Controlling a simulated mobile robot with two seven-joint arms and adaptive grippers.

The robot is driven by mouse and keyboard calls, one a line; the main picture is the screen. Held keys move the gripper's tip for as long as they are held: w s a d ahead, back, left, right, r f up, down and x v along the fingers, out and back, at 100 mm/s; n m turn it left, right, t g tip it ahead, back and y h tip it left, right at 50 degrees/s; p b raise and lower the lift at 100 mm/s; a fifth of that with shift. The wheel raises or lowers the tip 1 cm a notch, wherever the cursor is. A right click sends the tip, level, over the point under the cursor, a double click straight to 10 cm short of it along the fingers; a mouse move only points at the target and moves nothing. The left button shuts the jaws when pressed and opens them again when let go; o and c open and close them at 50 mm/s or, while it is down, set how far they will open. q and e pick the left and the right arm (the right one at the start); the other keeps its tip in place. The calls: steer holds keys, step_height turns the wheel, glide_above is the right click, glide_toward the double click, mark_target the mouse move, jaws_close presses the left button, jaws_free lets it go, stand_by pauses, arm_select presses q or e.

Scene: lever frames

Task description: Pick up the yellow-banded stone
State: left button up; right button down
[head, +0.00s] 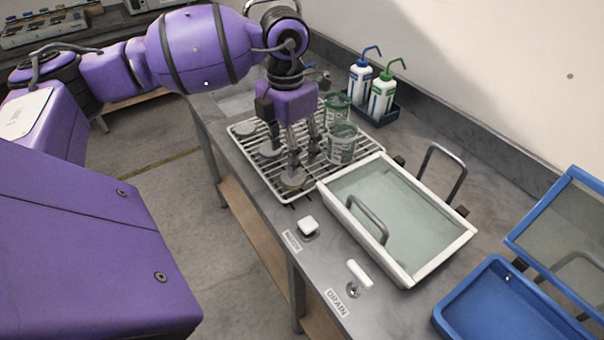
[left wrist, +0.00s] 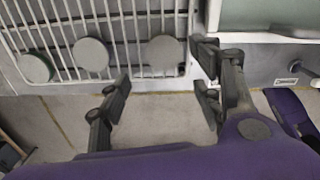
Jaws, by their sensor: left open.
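Three round grey stones lie on the white wire rack (head: 255,165): a far one (head: 245,131), a middle one (head: 270,149) and a near one (head: 293,181). The near stone looks faintly yellowish at its edge, but I cannot clearly make out a band. My left gripper (head: 302,158) is open and points down above the near end of the rack. My right gripper is not in view.
Two beakers (head: 341,144) stand on the rack right beside my left gripper. A white-framed bath with a glass lid and handle (head: 400,215) adjoins the rack. Wash bottles (head: 381,95) stand behind. A blue tray (head: 500,300) is at the right. Bench knobs (head: 308,225) sit in front.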

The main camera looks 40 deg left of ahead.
mark_target(293, 179)
arm_select(q)
steer(key=shift+s+f, duration=0.2)
steer(key=shift+f, duration=0.75)
steer(key=f, duration=0.4)
steer(key=shift+w+d+f+p, duration=0.2)
steer(key=shift+w+f+p, duration=0.05)
steer(key=shift+w+p, duration=0.15)
steer(key=shift+c, duration=0.2)
steer(key=c, duration=1.1)
steer(key=shift+c, duration=0.4)
steer(key=shift+r, duration=0.15)
